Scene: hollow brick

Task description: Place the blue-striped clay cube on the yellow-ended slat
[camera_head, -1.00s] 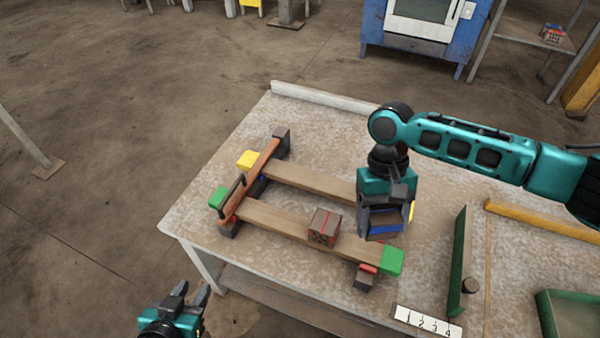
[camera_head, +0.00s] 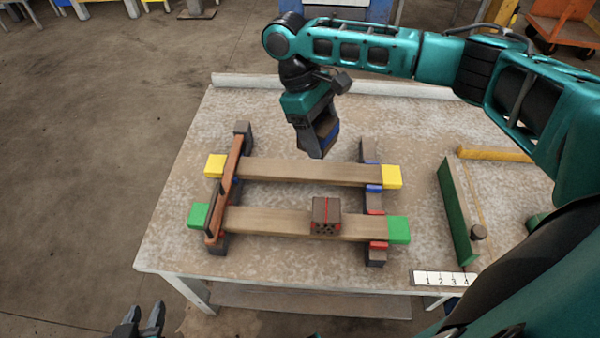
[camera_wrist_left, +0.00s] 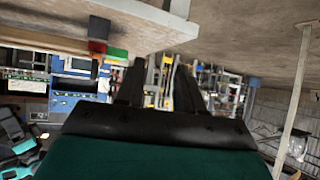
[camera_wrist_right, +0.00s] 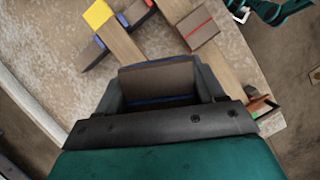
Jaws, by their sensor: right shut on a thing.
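My right gripper (camera_head: 316,150) is shut on the blue-striped clay cube (camera_wrist_right: 157,80), a brown block with a blue stripe. The fingers hide part of it in the head view. It appears just behind the middle of the yellow-ended slat (camera_head: 300,172); its exact height is unclear. The slat is a wooden bar with yellow ends, lying across two supports. A yellow end (camera_wrist_right: 98,14) also shows in the right wrist view. My left gripper (camera_head: 142,320) is open and empty in front of the table, at the lower left.
A red-striped cube (camera_head: 326,215) sits on the parallel green-ended slat (camera_head: 270,222) in front. A brown rail with a handle (camera_head: 226,190) lies over the slats' left ends. A green board (camera_head: 458,210) and a numbered strip (camera_head: 445,279) are at right. The back left tabletop is clear.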

